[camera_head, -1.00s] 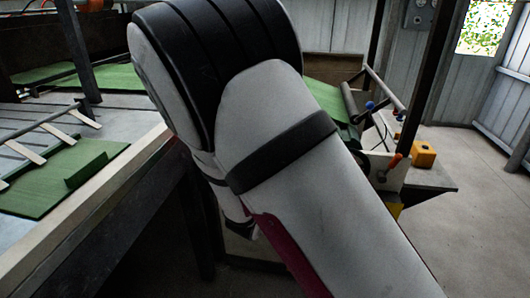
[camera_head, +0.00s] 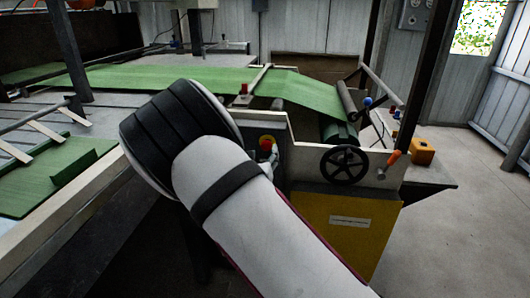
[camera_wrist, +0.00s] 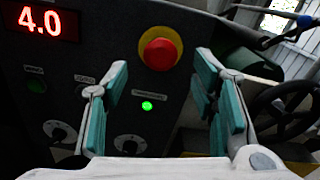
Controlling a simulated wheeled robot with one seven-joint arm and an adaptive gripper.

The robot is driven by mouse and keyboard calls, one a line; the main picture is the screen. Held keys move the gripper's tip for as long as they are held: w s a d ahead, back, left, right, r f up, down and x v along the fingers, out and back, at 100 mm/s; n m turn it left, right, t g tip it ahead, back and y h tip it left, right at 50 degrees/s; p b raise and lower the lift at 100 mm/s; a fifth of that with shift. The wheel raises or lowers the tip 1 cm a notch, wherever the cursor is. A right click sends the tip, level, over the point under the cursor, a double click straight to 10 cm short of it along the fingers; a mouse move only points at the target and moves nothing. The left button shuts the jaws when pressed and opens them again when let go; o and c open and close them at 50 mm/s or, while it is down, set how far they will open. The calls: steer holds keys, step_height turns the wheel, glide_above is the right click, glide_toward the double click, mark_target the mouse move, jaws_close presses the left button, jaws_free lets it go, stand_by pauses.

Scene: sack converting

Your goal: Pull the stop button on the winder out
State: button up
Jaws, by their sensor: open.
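The red stop button (camera_wrist: 159,54) sits on a yellow surround on the dark control panel (camera_wrist: 195,30) in the wrist view. It also shows in the head view (camera_head: 267,142), just beyond my arm. My gripper (camera_wrist: 162,72) is open and empty, its teal-padded fingers spread left and right below the button. The button appears between and beyond the fingertips, with no visible contact. In the head view my arm hides most of the gripper. The winder (camera_head: 345,220) has a yellow lower panel and a green web running over it.
A lit green lamp (camera_wrist: 147,105), a red display reading 4.0 (camera_wrist: 40,20) and knobs (camera_wrist: 130,145) share the panel. A black handwheel (camera_head: 344,165) and an orange handle (camera_head: 391,159) stand right of the button. Open floor (camera_head: 450,230) lies at right.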

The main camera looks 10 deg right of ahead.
mark_target(266, 147)
steer(key=shift+x, duration=1.75)
jaws_close()
